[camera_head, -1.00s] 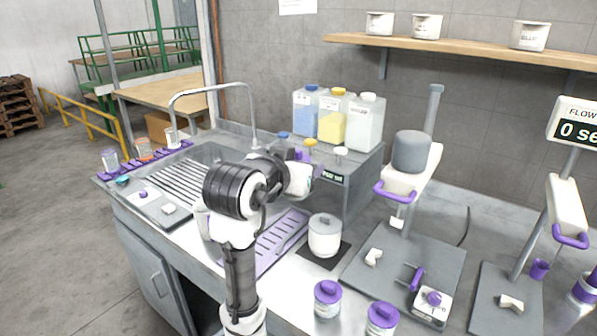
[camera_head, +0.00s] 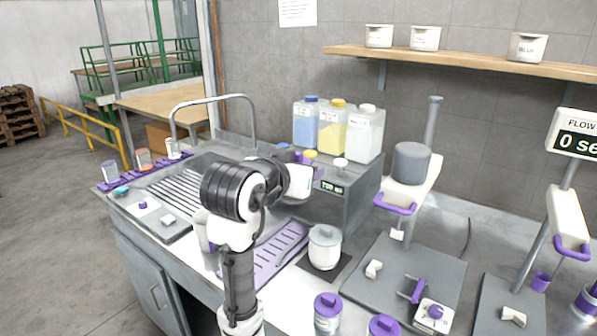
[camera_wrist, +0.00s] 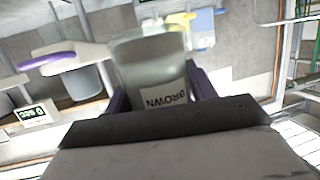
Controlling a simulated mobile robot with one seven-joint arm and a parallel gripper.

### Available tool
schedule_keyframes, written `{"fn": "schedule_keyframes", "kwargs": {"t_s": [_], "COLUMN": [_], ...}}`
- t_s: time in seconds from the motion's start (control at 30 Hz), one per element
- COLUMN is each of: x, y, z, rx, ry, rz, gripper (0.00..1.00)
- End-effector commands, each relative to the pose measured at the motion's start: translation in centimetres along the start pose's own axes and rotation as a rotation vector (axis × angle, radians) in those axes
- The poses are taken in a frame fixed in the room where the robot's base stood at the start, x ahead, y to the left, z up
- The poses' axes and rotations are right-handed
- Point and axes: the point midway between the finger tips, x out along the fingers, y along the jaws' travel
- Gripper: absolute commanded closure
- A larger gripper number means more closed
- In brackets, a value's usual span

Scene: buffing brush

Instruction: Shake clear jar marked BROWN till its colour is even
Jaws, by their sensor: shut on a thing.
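The clear jar marked BROWN (camera_wrist: 150,65) shows in the wrist view between the two purple fingers of my gripper (camera_wrist: 160,95). Its label reads BROWN and faces the wrist camera. The jar's wall looks greyish and see-through, and I cannot make out distinct colour layers in it. My gripper is shut on the jar.
Blue, yellow and clear jugs (camera_head: 332,128) stand on a grey dispenser box at the back. A purple rack with several cups (camera_head: 145,165) lies at the far left.

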Motion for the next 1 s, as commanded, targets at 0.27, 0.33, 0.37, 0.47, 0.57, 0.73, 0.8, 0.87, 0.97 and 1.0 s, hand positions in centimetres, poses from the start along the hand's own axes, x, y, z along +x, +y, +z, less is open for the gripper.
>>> {"fn": "schedule_keyframes", "kwargs": {"t_s": [0.27, 0.33, 0.37, 0.47, 0.57, 0.73, 0.8, 0.87, 0.97, 1.0], "x": [0.7, 1.0, 0.9, -0.2, -1.0, 0.6, 1.0, 0.9, 0.9, 0.9], "y": [0.0, 0.0, 0.0, 0.1, 0.0, 0.0, 0.0, 0.0, 0.0, 0.0], "z": [2.2, 3.2, 3.1, -0.7, -3.1, 1.9, 3.2, 3.0, 2.9, 2.9], "rx": [-0.008, -0.003, 0.000, 0.009, 0.004, -0.008, -0.003, 0.001, 0.001, 0.001], "ry": [-0.008, -0.003, 0.000, 0.011, 0.005, -0.008, -0.004, 0.001, 0.001, 0.001], "rz": [0.002, 0.001, 0.000, -0.002, -0.002, 0.002, 0.001, 0.000, 0.000, 0.000], "gripper": [0.73, 0.73, 0.73, 0.73, 0.73, 0.73, 0.73, 0.73, 0.73, 0.73]}}
